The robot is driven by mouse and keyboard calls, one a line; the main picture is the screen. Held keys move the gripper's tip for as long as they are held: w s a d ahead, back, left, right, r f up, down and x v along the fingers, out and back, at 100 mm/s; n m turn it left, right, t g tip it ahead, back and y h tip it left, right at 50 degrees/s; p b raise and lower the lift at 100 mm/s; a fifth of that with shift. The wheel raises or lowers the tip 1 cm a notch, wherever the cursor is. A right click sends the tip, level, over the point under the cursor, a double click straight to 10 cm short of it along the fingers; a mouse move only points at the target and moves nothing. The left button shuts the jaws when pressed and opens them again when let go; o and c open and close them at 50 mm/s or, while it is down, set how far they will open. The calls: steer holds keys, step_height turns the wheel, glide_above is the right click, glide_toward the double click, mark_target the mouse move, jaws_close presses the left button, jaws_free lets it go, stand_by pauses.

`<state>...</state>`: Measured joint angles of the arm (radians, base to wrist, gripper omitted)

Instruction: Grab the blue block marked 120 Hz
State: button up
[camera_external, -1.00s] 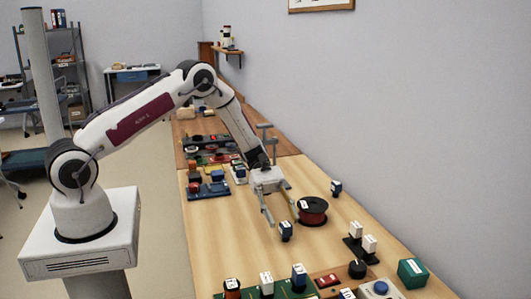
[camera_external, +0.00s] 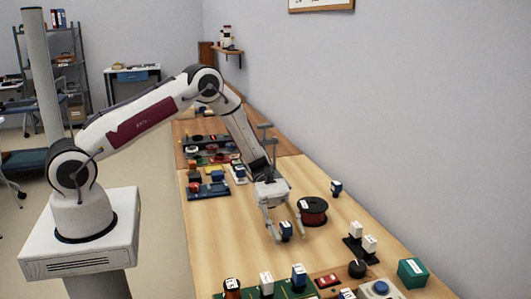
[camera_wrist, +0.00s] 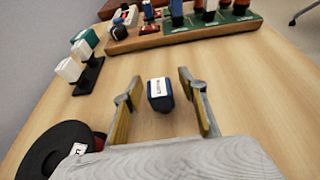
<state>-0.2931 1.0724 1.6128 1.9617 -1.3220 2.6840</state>
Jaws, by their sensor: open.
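A blue block (camera_external: 286,229) with a white label stands on the wooden table below my gripper. It also shows in the wrist view (camera_wrist: 160,98), where its label text is too small to read. My gripper (camera_external: 282,232) is open, with its fingers low over the table. In the wrist view my gripper (camera_wrist: 160,92) has one finger on each side of the block, with gaps between fingers and block. Other blue blocks with white labels stand on the table, one near the wall (camera_external: 336,188) and one on the green board (camera_external: 298,275).
A red and black spool (camera_external: 313,211) lies close to the right of my gripper. White blocks stand on a black holder (camera_external: 355,250). A green board (camera_external: 255,292) with several blocks lies at the front. A green box (camera_external: 412,272) sits front right. The table left of the block is clear.

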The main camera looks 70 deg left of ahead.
mark_target(288, 226)
jaws_close()
steer(key=shift+r, duration=0.1)
steer(key=shift+r, duration=4.95)
